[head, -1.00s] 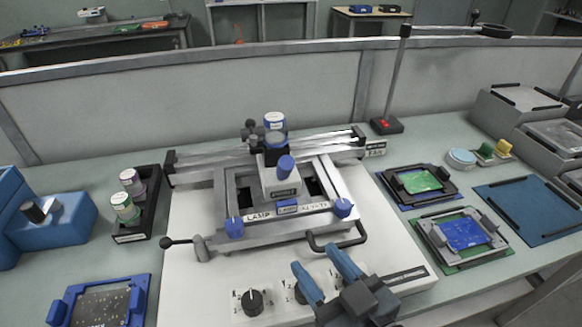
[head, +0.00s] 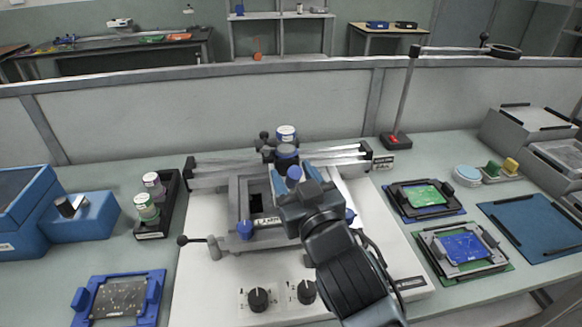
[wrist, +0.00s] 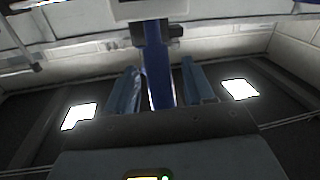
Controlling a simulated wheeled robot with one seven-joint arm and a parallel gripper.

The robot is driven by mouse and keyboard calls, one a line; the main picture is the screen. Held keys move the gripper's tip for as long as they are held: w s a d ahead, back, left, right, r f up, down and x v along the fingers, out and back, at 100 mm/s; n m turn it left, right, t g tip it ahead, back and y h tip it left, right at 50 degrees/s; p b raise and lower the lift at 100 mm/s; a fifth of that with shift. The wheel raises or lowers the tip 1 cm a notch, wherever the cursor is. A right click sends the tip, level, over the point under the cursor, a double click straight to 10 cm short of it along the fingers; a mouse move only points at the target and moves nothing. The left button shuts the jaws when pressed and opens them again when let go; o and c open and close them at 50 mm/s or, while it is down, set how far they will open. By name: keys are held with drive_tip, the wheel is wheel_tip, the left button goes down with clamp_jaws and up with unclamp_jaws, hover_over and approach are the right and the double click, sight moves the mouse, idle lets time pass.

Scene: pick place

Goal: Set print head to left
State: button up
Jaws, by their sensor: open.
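The print head, with its upright blue knob (head: 294,172), sits near the middle of the machine's cross rails (head: 225,170). My arm hides most of its white body in the head view. My gripper (head: 297,177) is at the knob, coming from the front. In the wrist view, a blue post (wrist: 157,65) stands between the two blue fingers (wrist: 157,90). The fingers are apart, with gaps showing beside the post. I cannot tell whether either finger touches it.
A lever with a black ball (head: 183,240) sticks out at the machine's left. A black rack of jars (head: 158,205) stands further left. Board fixtures (head: 463,250) lie to the right. A lamp post (head: 405,95) rises behind right.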

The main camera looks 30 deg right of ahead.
drive_tip(key=shift+w+d, duration=0.15)
drive_tip(key=shift+w, duration=0.85)
clamp_jaws()
